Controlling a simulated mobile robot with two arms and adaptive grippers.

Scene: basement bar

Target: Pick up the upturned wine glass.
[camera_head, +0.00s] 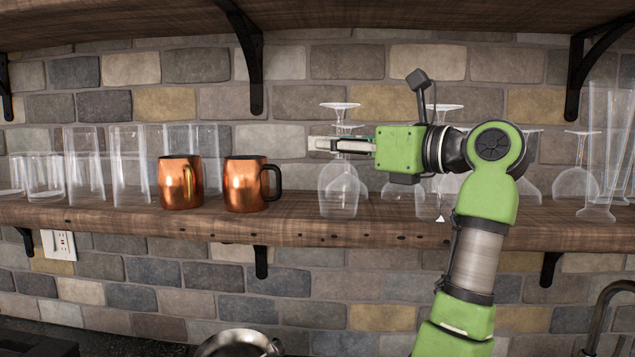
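An upturned clear wine glass (339,190) stands on the wooden shelf, its bowl down and its round foot at the top. The fingers cover part of the stem. I cannot tell whether they are around it, touching it or only in front of it, nor whether they are closed. More upturned wine glasses stand to the right, including one (575,183) near the shelf's right end; some are partly hidden by my arm.
Two copper mugs (180,184) (245,186) stand left of the glass on the shelf (300,228). Several clear tumblers (85,170) stand farther left. Tall clear glasses (605,140) stand at the right end. An upper shelf (400,15) with black brackets (252,60) overhangs; a brick wall is behind.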

